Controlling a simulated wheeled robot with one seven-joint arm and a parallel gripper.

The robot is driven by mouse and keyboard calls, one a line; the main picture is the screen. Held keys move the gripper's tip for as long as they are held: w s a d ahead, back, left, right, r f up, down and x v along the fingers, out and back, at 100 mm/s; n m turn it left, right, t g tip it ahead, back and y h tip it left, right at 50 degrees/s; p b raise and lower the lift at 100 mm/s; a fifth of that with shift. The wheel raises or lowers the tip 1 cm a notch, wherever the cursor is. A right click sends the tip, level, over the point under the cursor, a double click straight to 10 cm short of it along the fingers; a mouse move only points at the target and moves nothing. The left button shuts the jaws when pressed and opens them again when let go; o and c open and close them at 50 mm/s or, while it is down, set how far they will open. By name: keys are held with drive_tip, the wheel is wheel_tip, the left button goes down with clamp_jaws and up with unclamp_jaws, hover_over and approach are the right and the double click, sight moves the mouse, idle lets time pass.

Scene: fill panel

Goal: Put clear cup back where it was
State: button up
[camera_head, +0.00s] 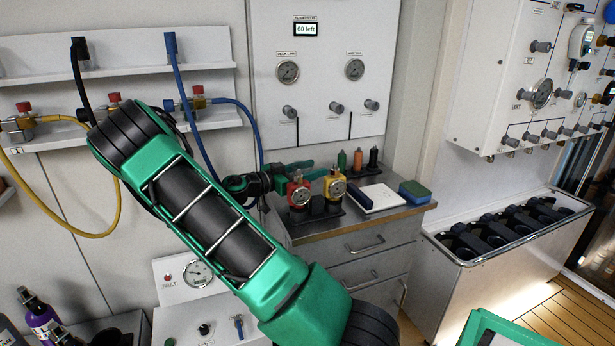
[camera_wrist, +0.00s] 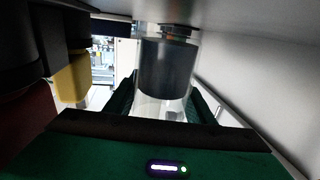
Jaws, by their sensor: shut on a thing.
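The clear cup (camera_wrist: 178,106) is a see-through cylinder with a dark band, in the middle of the wrist view. It stands between the two green fingers of my gripper (camera_wrist: 163,105), which are shut on it. Its top is close beneath a pale panel edge; I cannot tell whether it touches. In the head view my gripper (camera_head: 305,170) reaches over the back of the drawer cabinet, just behind the red and yellow gauge pieces. I cannot make out the cup there.
A red gauge piece (camera_head: 299,193) and a yellow one (camera_head: 335,187) stand close to my gripper on the cabinet top (camera_head: 360,219). Small green, orange and black bottles (camera_head: 358,160) stand behind. A white notepad (camera_head: 378,197) and a blue-green sponge (camera_head: 415,193) lie right. A gauge panel (camera_head: 320,100) rises behind.

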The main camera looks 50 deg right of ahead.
drive_tip(key=shift+f, duration=0.75)
drive_tip(key=o, duration=1.2)
drive_tip(key=shift+c, duration=0.2)
